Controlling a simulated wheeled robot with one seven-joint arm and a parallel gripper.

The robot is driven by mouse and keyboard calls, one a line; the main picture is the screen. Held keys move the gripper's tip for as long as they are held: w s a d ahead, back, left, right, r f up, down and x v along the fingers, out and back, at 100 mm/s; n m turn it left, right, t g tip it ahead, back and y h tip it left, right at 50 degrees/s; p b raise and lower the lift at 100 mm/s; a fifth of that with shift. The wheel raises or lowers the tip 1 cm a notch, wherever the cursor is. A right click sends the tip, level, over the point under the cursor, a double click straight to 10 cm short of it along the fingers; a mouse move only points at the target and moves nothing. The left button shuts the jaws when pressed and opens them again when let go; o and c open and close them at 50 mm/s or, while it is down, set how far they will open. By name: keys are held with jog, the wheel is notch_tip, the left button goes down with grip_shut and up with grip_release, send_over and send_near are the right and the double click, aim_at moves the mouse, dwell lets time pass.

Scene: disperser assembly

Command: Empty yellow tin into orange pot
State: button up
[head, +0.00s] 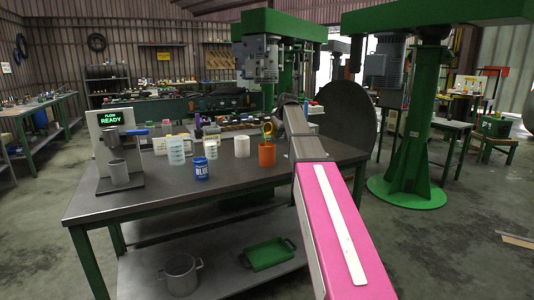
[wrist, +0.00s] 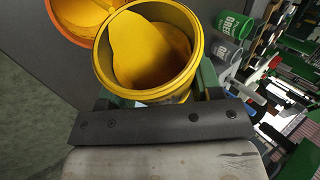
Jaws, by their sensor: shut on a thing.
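The yellow tin (wrist: 188,82) is in my gripper (wrist: 158,95), which is shut on it with green fingers at its sides. The wrist view looks into the tin's open mouth. Yellow contents lie inside with a slanted surface. The orange pot (wrist: 57,18) shows partly at the upper left of the wrist view, with yellow inside it beside the tin's rim. In the head view the orange pot (head: 267,155) stands upright on the bench, and the tin (head: 268,127) shows small just above its rim, partly hidden. I cannot tell how far the tin is tilted.
A white cup (head: 242,147), a blue-labelled tin (head: 201,170) and clear beakers (head: 176,151) stand left of the pot on the dark bench (head: 150,205). A device with a green display (head: 111,118) stands at the left. A green-labelled tin (wrist: 233,24) shows in the wrist view.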

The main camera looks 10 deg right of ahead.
jog(key=shift+f+t+h, duration=0.25)
jog(key=shift+t+h, duration=0.25)
dwell(1.9)
jog(key=shift+s+a+r+n+t+h+p, duration=0.1)
jog(key=shift+a+r+n+t+h+p, duration=0.05)
jog(key=shift+r+n+t+h+p, duration=0.35)
dwell(1.9)
jog(key=shift+f+h, duration=0.25)
jog(key=shift+h, duration=0.05)
dwell(0.4)
